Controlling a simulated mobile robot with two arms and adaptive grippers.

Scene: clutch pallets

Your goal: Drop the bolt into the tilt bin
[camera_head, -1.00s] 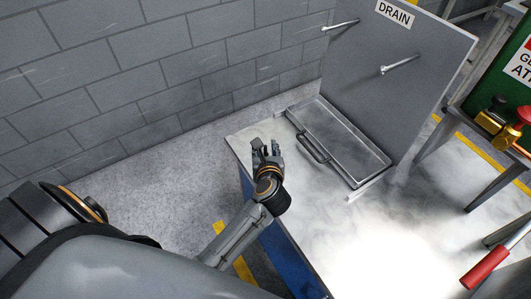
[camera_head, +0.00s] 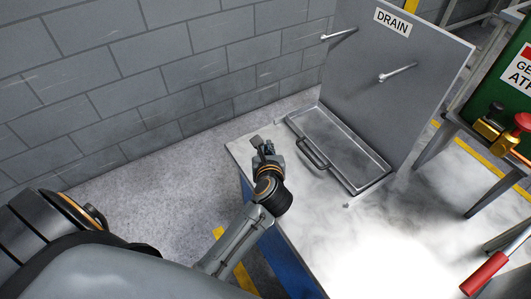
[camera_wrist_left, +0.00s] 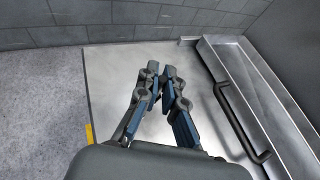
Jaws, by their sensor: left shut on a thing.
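My right gripper is not in view.
An upright grey panel (camera_head: 400,60) marked DRAIN, with two pegs, stands behind the tray. A block wall (camera_head: 150,80) runs along the back left. At the right are a red-handled tool (camera_head: 485,273) and a bench with red and brass parts (camera_head: 518,130).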

